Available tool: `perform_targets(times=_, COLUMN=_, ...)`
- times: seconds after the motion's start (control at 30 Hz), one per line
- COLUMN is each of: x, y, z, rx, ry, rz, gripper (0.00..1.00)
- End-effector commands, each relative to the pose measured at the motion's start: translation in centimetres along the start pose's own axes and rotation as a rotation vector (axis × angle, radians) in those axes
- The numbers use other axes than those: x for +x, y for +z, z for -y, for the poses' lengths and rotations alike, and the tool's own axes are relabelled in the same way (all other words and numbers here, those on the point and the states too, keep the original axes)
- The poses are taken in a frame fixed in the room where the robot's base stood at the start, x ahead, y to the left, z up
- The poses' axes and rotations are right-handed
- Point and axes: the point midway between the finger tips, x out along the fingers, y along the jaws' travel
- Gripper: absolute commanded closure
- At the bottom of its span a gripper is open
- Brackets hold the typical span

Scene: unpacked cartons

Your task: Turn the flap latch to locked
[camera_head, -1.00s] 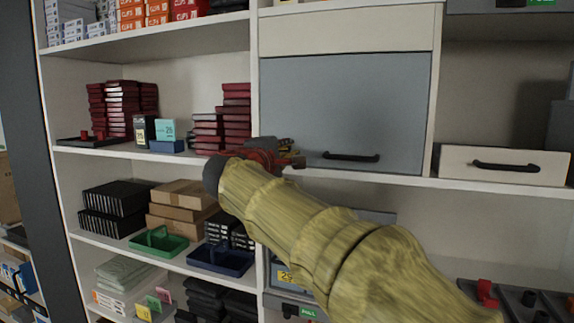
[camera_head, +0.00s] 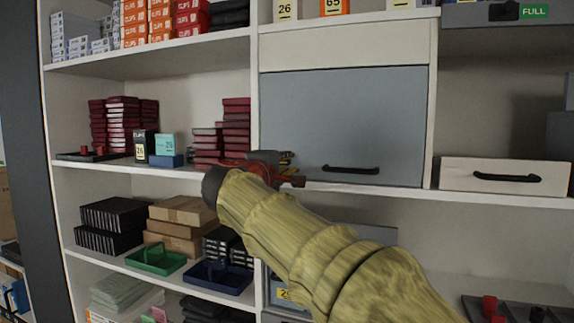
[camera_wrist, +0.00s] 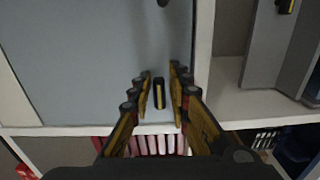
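The grey-blue flap (camera_head: 345,115) hangs closed in the middle bay, with a black bar handle (camera_head: 350,170) near its lower edge. My gripper (camera_head: 278,172) is at the flap's lower left corner, seen from behind and small. In the wrist view my gripper (camera_wrist: 160,84) is open, its yellow and black fingers apart. A small dark latch with a yellow stripe (camera_wrist: 159,94) shows between the fingers, upright in that picture, against the flap (camera_wrist: 85,60). I see gaps on both sides of it; contact is not visible. In the head view my gripper hides the latch.
Stacked dark red boxes (camera_head: 236,125) stand on the shelf just left of my gripper. A white drawer (camera_head: 504,176) with a black handle is to the right. Green (camera_head: 155,258) and blue (camera_head: 218,276) trays sit on the shelf below. The space in front of the flap is clear.

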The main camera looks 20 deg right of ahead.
Motion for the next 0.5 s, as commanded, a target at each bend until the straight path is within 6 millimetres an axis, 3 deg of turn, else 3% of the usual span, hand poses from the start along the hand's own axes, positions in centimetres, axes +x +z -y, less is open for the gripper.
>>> perform_targets(times=0.17, x=-0.01, y=0.01, z=-0.06, rx=0.000, ry=0.001, rz=0.000, gripper=0.70)
perform_targets(times=0.5, x=-0.28, y=-0.01, z=-0.12, rx=0.000, ry=0.002, rz=-0.001, gripper=0.70)
